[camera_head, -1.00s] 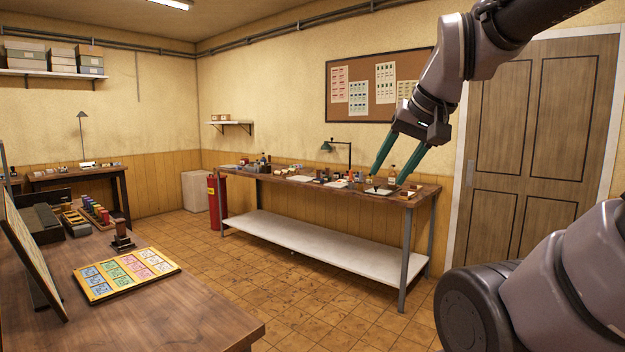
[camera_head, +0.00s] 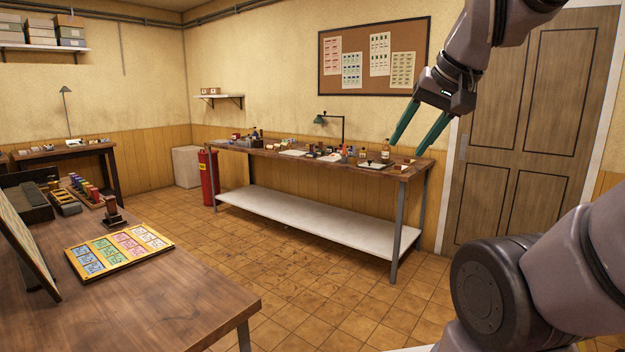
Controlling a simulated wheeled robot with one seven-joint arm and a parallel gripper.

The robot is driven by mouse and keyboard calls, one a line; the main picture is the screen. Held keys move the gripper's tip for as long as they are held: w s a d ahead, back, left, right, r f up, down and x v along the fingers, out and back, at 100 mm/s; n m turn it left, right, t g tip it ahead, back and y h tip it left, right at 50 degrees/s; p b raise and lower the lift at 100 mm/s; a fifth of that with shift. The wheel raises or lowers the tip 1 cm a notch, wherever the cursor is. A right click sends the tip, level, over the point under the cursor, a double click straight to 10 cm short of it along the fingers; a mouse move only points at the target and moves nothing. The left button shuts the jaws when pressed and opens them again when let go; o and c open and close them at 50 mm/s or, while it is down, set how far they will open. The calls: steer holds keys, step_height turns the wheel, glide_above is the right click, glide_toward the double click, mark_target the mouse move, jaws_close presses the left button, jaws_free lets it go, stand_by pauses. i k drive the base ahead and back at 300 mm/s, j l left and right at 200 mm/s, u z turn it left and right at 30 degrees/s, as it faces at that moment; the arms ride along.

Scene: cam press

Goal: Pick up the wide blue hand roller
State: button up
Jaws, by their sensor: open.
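My gripper (camera_head: 422,146) is open and empty, with its two green fingers spread and pointing down to the left. In the picture it shows in front of the wall, by the right end of the long workbench (camera_head: 408,171). Many small items stand on that bench, too small to tell apart. I cannot make out a wide blue hand roller anywhere. A row of coloured upright pieces (camera_head: 85,190) stands on the near left table (camera_head: 165,300); whether a roller is among them I cannot tell.
A card tray (camera_head: 118,250) and a dark wooden stamp-like piece (camera_head: 113,213) are on the near table. A red extinguisher (camera_head: 208,178) stands at the bench's left end. A door (camera_head: 530,120) is at the right. Tiled floor (camera_head: 300,290) between the tables is clear.

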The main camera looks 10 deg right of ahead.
mark_target(311, 154)
steer(key=i, duration=4.85)
steer(key=i+u, duration=0.15)
steer(key=i, duration=0.3)
steer(key=i+l+u, duration=0.1)
steer(key=i, duration=0.35)
